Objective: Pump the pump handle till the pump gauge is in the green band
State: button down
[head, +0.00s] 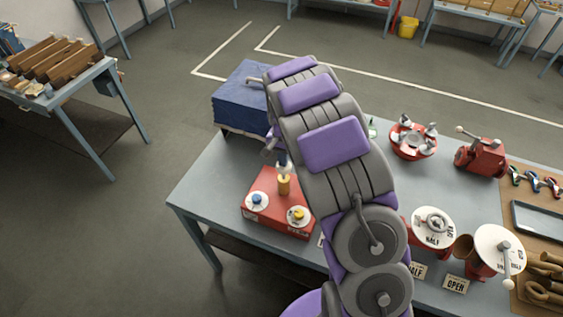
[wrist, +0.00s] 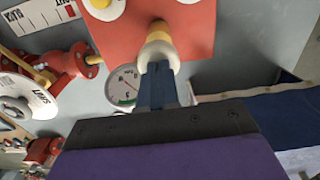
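The pump is a red box (head: 262,205) on the table, with a yellow shaft (head: 284,186) topped by a cream pump handle (head: 283,168). In the wrist view the pump handle (wrist: 158,48) is at the tips of my gripper (wrist: 158,68). The blue fingers are close together and look closed on it, covering part of it. The pump gauge (wrist: 124,86) is a round white dial left of the fingers, with a green band at its lower edge. Its needle is too small to read surely. My arm hides the gauge in the head view.
Blue and yellow knobs (head: 257,200) (head: 298,215) sit on the red box. Red valves with white dials (head: 433,228) (head: 498,249) stand to the right. Open floor lies left of the table.

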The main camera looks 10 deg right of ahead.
notch_tip(320, 180, up, 11)
jog(key=b, duration=0.1)
jog(key=shift+b, duration=0.35)
jog(key=shift+w+a, duration=0.1)
jog(key=shift+a, duration=0.2)
jog(key=shift+d, duration=0.2)
jog(key=shift+r, duration=0.1)
